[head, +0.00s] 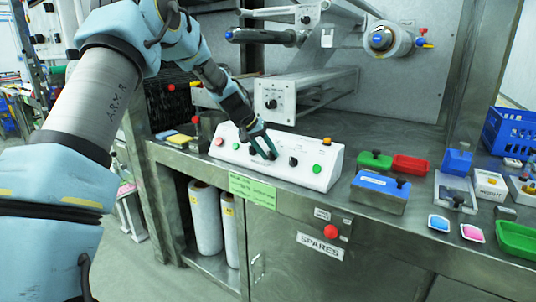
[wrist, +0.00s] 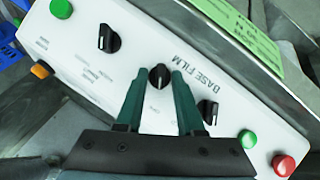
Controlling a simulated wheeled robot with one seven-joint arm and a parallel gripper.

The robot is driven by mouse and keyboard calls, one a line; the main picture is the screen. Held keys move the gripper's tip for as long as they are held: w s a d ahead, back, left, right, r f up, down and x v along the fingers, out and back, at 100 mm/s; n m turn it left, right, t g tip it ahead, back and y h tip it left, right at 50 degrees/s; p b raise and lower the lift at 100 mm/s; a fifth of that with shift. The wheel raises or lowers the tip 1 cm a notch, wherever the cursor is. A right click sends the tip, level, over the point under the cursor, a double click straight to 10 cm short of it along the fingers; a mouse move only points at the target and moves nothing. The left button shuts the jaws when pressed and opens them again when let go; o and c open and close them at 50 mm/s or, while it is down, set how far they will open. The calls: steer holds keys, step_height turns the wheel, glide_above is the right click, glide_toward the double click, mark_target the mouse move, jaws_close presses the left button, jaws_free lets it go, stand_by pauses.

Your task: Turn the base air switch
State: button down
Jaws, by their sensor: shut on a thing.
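A white control box (head: 325,181) sits on the steel counter, with a row of black rotary switches and coloured buttons. In the wrist view the box face (wrist: 75,60) carries the words BASE FILM; the smaller labels are too small to read. My gripper (head: 268,156) reaches down to the middle of the box. In the wrist view the green fingers of my gripper (wrist: 158,75) stand on either side of the middle black switch (wrist: 159,78), shut on it. Its white pointer line runs roughly along the fingers. Which label belongs to this switch is unclear.
On the box, one black switch (wrist: 105,40) is left of the fingers and another (wrist: 208,111) right. A green button (wrist: 248,138) and red button (wrist: 284,165) are at one end. Trays, including a red one (head: 410,165), and a blue crate (head: 508,132) stand right.

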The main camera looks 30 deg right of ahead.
stand_by(0.4)
steer(key=c, duration=0.9)
jaws_free()
steer(key=b+v, duration=0.2)
steer(key=v, duration=0.8)
steer(key=shift+a+r, duration=0.25)
steer(key=shift+r, duration=0.1)
steer(key=s+a+f+n+t+y+p, duration=0.1)
steer(key=s+a+f+n+y, duration=0.15)
steer(key=a, duration=0.85)
steer(key=s+a+f+n+t+y, duration=0.15)
steer(key=s+a, duration=0.25)
steer(key=a, duration=0.8)
steer(key=s+a+f+n+y, duration=0.1)
steer(key=s+a+f, duration=0.1)
steer(key=s+a, duration=0.5)
steer(key=s+a+f+n+g+y+p, duration=0.1)
steer(key=s+a+f, duration=0.2)
steer(key=s+a, duration=0.4)
steer(key=shift+a, duration=0.9)
